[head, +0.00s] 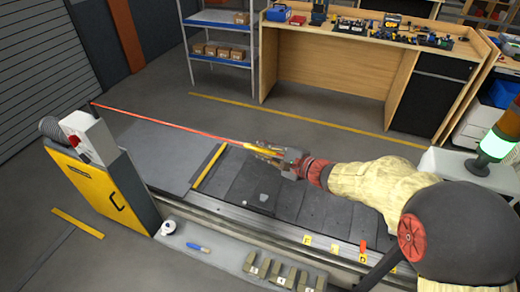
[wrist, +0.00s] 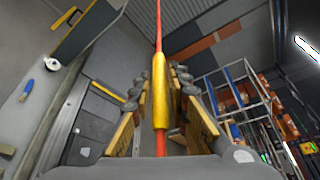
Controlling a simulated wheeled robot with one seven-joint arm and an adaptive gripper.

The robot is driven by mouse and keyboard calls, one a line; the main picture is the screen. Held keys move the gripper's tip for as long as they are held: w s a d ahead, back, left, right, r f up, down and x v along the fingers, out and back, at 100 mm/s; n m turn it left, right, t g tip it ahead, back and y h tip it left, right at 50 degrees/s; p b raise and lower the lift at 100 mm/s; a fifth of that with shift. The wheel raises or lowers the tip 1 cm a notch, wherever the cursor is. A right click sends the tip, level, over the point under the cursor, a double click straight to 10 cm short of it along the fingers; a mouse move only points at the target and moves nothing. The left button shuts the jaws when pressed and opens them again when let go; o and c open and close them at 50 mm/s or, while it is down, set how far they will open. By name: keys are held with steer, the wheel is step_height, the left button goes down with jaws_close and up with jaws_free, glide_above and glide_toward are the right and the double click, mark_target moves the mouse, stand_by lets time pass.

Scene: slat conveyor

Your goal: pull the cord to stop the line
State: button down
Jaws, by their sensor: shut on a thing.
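A yellow sleeve, the grip on the cord (wrist: 160,90), lies between my fingers in the wrist view. My gripper (head: 259,149) is shut on this yellow grip above the conveyor's slats. The cord looks straight and taut in both views. The slat conveyor (head: 240,187) runs beneath, partly hidden by my arm.
A yellow cabinet (head: 95,188) stands at the conveyor's left end. A stack light (head: 497,145) glows green at the right. A workbench (head: 330,75) and a shelf rack (head: 222,50) stand behind. Small blocks (head: 275,272) lie on the front ledge. Floor between conveyor and bench is clear.

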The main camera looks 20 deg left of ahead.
stand_by(0.6)
steer(key=shift+s+a+f+b, duration=0.15)
steer(key=shift+s+b, duration=0.9)
steer(key=shift+s, duration=1.1)
steer(key=c, duration=1.7)
jaws_free()
steer(key=shift+c, duration=0.2)
steer(key=v, duration=1.2)
steer(key=shift+s, duration=0.1)
